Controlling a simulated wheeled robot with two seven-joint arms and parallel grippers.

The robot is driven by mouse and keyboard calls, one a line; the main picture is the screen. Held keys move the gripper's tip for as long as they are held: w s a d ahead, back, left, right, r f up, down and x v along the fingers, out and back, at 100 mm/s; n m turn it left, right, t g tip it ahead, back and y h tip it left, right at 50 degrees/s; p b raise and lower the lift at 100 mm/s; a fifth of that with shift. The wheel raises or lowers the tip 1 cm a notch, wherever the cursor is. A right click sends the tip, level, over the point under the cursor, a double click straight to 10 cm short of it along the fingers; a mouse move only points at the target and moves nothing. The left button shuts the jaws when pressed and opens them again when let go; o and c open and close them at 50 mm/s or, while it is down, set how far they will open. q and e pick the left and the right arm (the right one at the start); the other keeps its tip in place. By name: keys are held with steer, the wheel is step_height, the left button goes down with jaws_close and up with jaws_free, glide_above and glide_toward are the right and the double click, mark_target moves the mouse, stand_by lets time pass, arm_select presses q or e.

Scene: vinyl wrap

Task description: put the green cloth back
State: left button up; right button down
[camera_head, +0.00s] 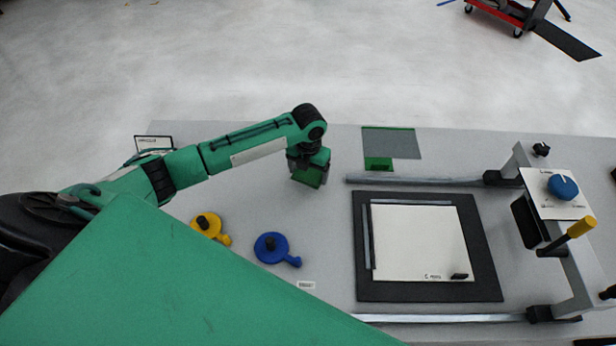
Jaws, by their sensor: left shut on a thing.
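My left gripper (309,172) reaches in from the left and points down over the table. It is shut on the green cloth (312,179), which shows as a small dark green piece at the fingertips. Most of the cloth and the fingers are hidden by the wrist. To the right of the gripper, apart from it, a grey rectangle (393,143) with green edges lies at the back of the table. A bright green patch (378,163) shows at its front left corner. My right gripper is not in view.
A black mat (363,280) with a white panel (415,240) lies between two metal rails. A gantry with a blue knob (562,187) and yellow handle (581,227) stands at right. Yellow (208,225) and blue (270,248) round tools lie front left of the mat.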

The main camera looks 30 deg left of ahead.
mark_target(308, 180)
arm_select(q)
step_height(308, 180, down, 4)
steer(key=shift+r+p, duration=0.2)
steer(key=shift+p, duration=0.2)
steer(key=shift+f, duration=0.15)
steer(key=shift+f, duration=0.2)
steer(key=o, duration=0.9)
steer(key=shift+r, duration=0.15)
